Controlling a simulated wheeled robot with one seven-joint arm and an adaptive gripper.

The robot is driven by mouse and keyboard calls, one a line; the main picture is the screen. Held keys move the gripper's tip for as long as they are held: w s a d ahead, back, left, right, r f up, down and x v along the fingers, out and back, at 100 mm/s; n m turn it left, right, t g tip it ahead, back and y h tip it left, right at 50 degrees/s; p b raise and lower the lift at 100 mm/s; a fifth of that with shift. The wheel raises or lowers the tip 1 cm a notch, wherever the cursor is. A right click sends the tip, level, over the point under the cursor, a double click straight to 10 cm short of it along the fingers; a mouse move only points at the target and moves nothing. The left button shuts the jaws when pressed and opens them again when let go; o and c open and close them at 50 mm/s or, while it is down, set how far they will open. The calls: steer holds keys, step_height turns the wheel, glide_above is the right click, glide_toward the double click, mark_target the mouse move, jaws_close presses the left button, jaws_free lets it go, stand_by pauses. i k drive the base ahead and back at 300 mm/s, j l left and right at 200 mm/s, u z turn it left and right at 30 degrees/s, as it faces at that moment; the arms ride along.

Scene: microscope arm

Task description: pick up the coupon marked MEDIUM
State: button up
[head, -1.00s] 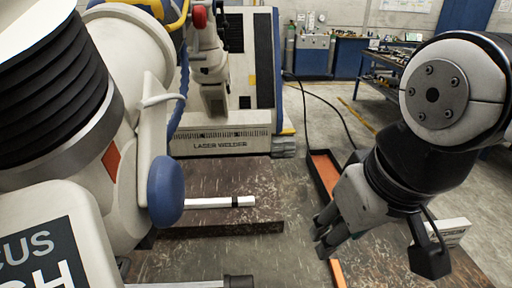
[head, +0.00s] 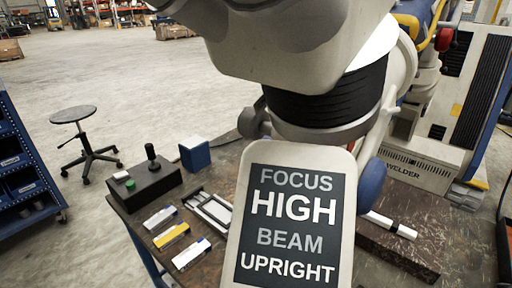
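Three small flat coupons lie side by side on the left part of the worktable in the head view: a white one at the back (head: 160,217), a yellow one in the middle (head: 171,235) and a white one in front (head: 191,254). Each has a darker end. Their lettering is too small to read, so I cannot tell which is marked MEDIUM. My gripper is not in view.
A large sign panel (head: 288,222) reads FOCUS HIGH, BEAM UPRIGHT and hides the table's middle. A black control box with a joystick (head: 147,184), a blue block (head: 195,154) and a pale-framed tray (head: 196,206) stand near the coupons. The microscope body (head: 300,40) overhangs the table.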

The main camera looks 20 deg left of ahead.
mark_target(161, 219)
steer(key=k+u, duration=0.15)
steer(key=u, duration=0.2)
steer(key=k+l+u, duration=0.1)
steer(key=u, duration=0.2)
steer(key=k+u, duration=0.2)
steer(key=u, duration=0.15)
steer(key=i+u, duration=0.3)
steer(key=i+l+u, duration=0.1)
steer(key=u, duration=0.15)
steer(key=i+j+u, duration=0.15)
steer(key=i+u, duration=0.15)
steer(key=i, duration=0.15)
steer(key=i+u, duration=0.35)
steer(key=i+j, duration=0.05)
steer(key=i, duration=0.1)
